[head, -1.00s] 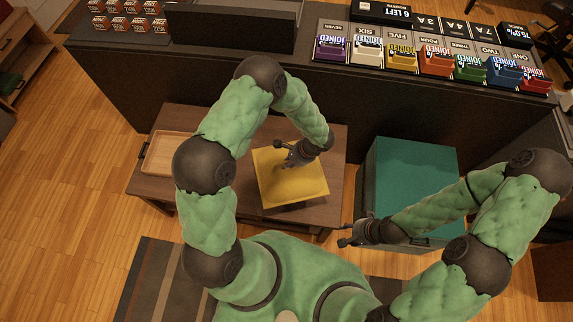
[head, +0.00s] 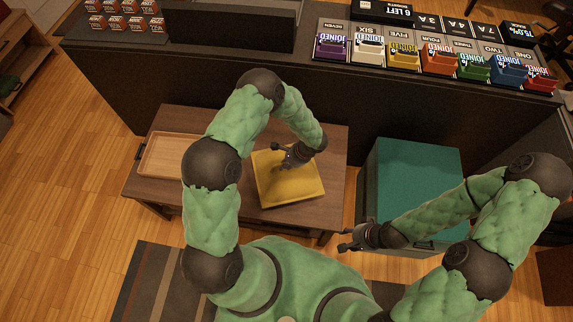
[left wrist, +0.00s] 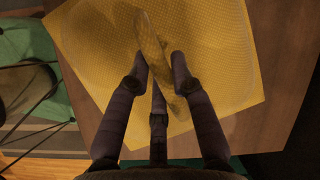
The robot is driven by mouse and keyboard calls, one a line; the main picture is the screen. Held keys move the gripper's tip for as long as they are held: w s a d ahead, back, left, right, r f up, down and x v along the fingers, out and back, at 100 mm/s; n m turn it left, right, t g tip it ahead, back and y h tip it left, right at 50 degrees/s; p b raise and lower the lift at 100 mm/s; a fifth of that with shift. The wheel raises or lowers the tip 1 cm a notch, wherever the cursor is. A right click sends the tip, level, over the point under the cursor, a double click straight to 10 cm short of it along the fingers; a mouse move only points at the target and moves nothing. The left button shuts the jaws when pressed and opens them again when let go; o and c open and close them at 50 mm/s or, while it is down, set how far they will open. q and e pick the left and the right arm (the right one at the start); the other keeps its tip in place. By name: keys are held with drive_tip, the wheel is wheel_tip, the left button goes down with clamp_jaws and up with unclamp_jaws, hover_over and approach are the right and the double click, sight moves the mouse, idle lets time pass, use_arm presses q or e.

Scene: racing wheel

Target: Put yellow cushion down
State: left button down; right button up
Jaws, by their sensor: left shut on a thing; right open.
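The yellow cushion (head: 290,187) is a flat square on the brown wooden table (head: 225,190), right of the table's middle. It appears to lie on or just over the tabletop; I cannot tell whether it touches everywhere. My left gripper (head: 277,158) reaches down onto it from above and is shut on a fold of it. In the left wrist view the cushion (left wrist: 215,45) spreads under the left gripper (left wrist: 160,75), with a raised ridge between the fingers. My right gripper (head: 345,240) is open and empty, in front of the green box.
A light wooden tray (head: 168,157) sits on the table's left end. The green box (head: 415,175) stands right of the table. Behind is a dark counter (head: 350,105) with several coloured boxes (head: 403,55). The striped rug (head: 150,280) lies in front.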

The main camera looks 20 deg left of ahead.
use_arm(q)
drive_tip(key=shift+f, duration=0.15)
drive_tip(key=c, duration=1.1)
unclamp_jaws()
